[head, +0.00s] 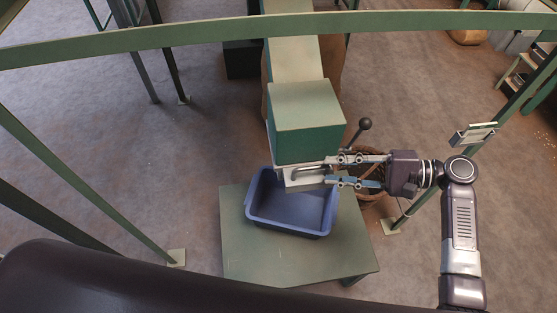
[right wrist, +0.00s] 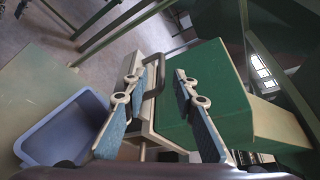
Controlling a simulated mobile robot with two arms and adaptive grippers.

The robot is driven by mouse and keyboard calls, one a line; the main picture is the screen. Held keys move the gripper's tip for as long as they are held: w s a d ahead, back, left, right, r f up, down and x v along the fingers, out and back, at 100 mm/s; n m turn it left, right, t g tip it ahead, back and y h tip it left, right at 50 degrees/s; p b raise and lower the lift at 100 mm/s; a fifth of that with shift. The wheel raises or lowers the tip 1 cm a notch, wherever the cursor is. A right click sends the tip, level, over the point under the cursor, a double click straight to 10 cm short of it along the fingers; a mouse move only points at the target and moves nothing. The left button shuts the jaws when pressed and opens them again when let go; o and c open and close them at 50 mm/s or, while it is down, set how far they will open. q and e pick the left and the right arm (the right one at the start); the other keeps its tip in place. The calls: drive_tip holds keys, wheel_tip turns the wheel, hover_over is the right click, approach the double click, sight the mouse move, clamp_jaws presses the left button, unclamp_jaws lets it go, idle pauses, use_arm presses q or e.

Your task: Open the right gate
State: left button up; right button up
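A green hopper chute (head: 308,128) ends above a blue bin. At its lower end is a pale metal gate (head: 298,177) with a grey bar handle, which also shows in the right wrist view (right wrist: 183,42). My right gripper (head: 326,170) reaches in from the right at the gate. Its two fingers are apart, one on each side of the handle area in the right wrist view (right wrist: 158,66). I cannot tell whether either finger touches the handle. The gate's underside is hidden. My left gripper is out of view.
The blue bin (head: 262,219) stands on a green table (head: 240,262) below the chute. A lever with a dark ball knob (head: 365,124) and a wicker basket (head: 370,196) are close to my right gripper. A green frame beam (head: 200,35) crosses the top, with posts at both sides.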

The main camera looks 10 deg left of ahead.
sight(317, 168)
drive_tip(key=shift+w+r, duration=0.1)
drive_tip(key=shift+r, duration=0.05)
drive_tip(key=shift+a, duration=0.1)
drive_tip(key=shift+a+p, duration=0.2)
drive_tip(key=shift+p, duration=0.25)
drive_tip(key=p+x, duration=0.1)
drive_tip(key=x, duration=0.5)
drive_tip(key=shift+d, duration=0.1)
drive_tip(key=shift+c, duration=0.6)
clamp_jaws()
